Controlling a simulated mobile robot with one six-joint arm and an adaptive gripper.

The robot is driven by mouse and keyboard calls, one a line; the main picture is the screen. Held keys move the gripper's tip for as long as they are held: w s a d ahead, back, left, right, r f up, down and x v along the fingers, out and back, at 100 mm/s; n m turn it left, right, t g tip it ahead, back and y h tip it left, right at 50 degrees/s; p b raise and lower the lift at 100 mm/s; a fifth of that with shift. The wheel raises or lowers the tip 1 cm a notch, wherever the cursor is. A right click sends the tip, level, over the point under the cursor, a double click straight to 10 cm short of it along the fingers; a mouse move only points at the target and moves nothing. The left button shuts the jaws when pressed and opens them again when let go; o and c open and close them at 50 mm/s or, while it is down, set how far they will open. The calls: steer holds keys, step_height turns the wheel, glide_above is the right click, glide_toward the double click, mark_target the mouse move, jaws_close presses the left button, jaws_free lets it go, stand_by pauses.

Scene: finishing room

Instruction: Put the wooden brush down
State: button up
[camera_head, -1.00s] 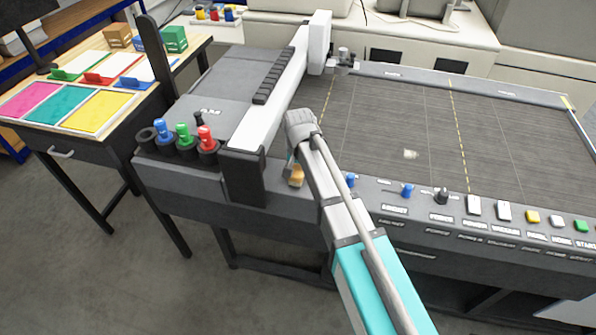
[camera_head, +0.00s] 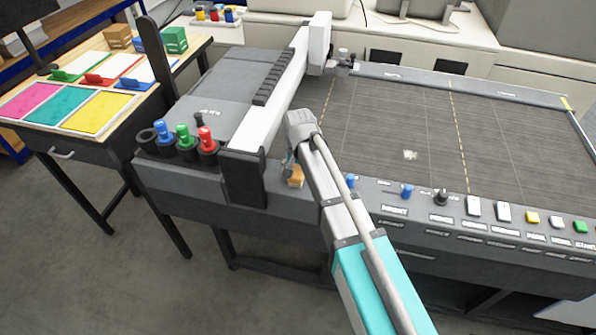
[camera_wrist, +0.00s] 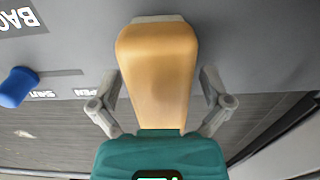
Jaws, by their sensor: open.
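The wooden brush has a tan wooden block, which fills the upper middle of the wrist view (camera_wrist: 158,70). In the head view a small part of the brush (camera_head: 295,177) shows beside my arm, at the front edge of the grey machine. My gripper (camera_wrist: 160,100) has its two grey fingers spread on either side of the block, with a visible gap at the lower parts. The brush seems to rest on the grey surface. Its underside is hidden. In the head view my arm mostly covers the gripper.
Blue, green and red tools (camera_head: 184,137) stand in dark holders to the left. The white gantry beam (camera_head: 272,95) rises just left of my arm. A blue knob (camera_wrist: 16,87) is near the gripper. The slatted bed (camera_head: 410,125) to the right is largely clear.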

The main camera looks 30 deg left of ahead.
mark_target(299, 167)
steer(key=shift+r+p, duration=5.75)
steer(key=shift+r, duration=0.15)
steer(key=shift+d, duration=0.1)
steer(key=w+d+m, duration=0.1)
steer(key=w+d, duration=0.1)
steer(key=d, duration=0.5)
steer(key=w+d, duration=0.3)
steer(key=d, duration=0.5)
steer(key=s+d+m, duration=0.1)
steer(key=s+d, duration=0.1)
steer(key=d, duration=1.5)
steer(key=s+d+m, duration=0.1)
steer(key=s+d, duration=0.1)
steer(key=d, duration=1.6)
steer(key=shift+s+d, duration=0.25)
steer(key=shift+d, duration=0.05)
